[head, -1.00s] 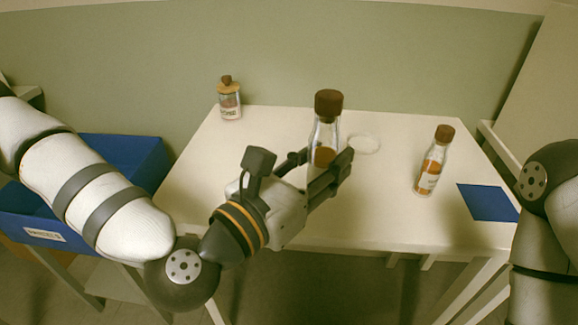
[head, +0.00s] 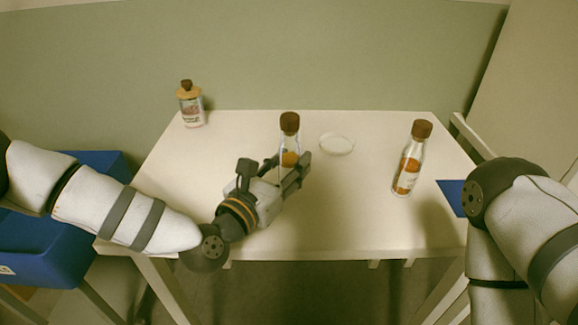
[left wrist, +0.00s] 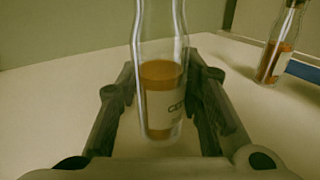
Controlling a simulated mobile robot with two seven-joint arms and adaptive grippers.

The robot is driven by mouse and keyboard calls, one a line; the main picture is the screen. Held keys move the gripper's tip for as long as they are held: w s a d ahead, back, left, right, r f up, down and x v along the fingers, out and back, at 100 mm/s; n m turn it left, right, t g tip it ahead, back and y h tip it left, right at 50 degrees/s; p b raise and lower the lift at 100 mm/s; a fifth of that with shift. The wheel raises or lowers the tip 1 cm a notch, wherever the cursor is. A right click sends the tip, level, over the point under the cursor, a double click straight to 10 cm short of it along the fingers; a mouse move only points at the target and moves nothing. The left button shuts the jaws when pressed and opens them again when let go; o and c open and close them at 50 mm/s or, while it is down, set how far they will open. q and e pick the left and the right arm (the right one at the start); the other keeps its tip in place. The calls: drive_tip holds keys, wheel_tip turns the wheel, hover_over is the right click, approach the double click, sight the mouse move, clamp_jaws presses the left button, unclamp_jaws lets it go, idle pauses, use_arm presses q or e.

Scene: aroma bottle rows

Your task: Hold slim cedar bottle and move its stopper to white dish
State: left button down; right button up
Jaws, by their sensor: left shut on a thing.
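The slim cedar bottle (head: 290,143) is clear glass with amber liquid and a dark brown stopper (head: 289,122) seated in its mouth. My left gripper (head: 287,172) is shut around its lower body and holds it upright over the left-middle of the table. Its label, with "CED" readable, shows between the fingers in the left wrist view (left wrist: 163,100). I cannot tell whether its base touches the table. The round white dish (head: 337,143) lies just right of the bottle and looks empty. My right arm shows at the right edge, but its gripper is out of view.
A similar amber bottle (head: 409,160) with a brown stopper stands at the right of the white table (head: 340,220), beside a blue mat (head: 452,196). A squat bottle (head: 191,108) stands at the back left. A blue bin (head: 45,240) is left of the table.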

use_arm(q)
drive_tip(key=shift+f, duration=0.5)
drive_tip(key=c, duration=1.5)
unclamp_jaws()
drive_tip(key=shift+f, duration=0.15)
drive_tip(key=shift+c, duration=0.2)
drive_tip(key=o, duration=0.4)
drive_tip(key=shift+o, duration=0.2)
